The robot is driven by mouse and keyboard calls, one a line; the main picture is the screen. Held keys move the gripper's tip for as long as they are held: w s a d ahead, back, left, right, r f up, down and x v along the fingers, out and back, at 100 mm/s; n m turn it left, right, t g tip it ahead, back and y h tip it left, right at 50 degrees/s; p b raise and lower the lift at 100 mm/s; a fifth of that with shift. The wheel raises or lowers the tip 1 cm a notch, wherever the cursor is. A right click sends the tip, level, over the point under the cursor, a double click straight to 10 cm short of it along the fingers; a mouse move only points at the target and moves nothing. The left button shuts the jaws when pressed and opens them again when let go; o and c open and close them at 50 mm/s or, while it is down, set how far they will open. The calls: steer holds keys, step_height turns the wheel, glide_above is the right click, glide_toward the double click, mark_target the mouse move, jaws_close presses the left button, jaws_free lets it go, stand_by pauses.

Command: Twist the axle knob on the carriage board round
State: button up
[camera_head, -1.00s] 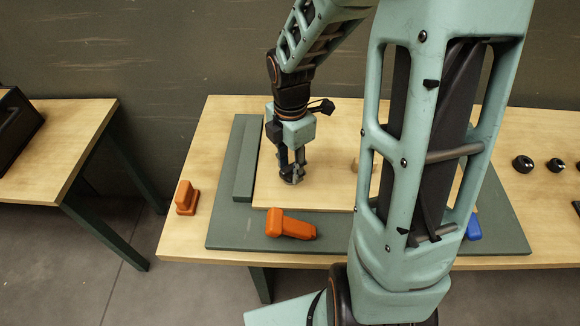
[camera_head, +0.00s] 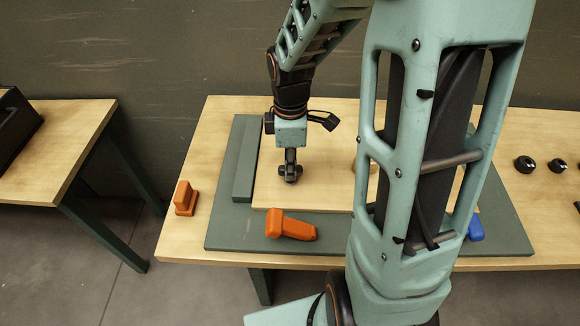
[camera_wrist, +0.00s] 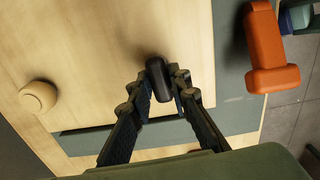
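The carriage board (camera_head: 325,195) is a pale wooden board on a dark green base. A dark, elongated knob (camera_wrist: 158,78), which I take to be the axle knob, stands on it in the wrist view. My gripper (camera_wrist: 163,84) points down at the board with one finger on each side of this knob, and the fingertips look closed on it. In the head view my gripper (camera_head: 290,176) is seen nearly edge-on over the left part of the board, and it hides most of the knob.
A round wooden knob (camera_wrist: 38,96) stands on the board, partly behind my arm in the head view. A green bar (camera_head: 245,160) lies along the left edge. Orange pieces (camera_head: 290,226) (camera_head: 185,199) and a blue piece (camera_head: 476,229) lie nearby. Black knobs (camera_head: 525,164) sit at right.

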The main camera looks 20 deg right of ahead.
steer(key=o, duration=0.7)
steer(key=shift+o, duration=0.2)
steer(key=shift+r, duration=0.15)
step_height(320, 180, up, 7)
steer(key=p, duration=0.6)
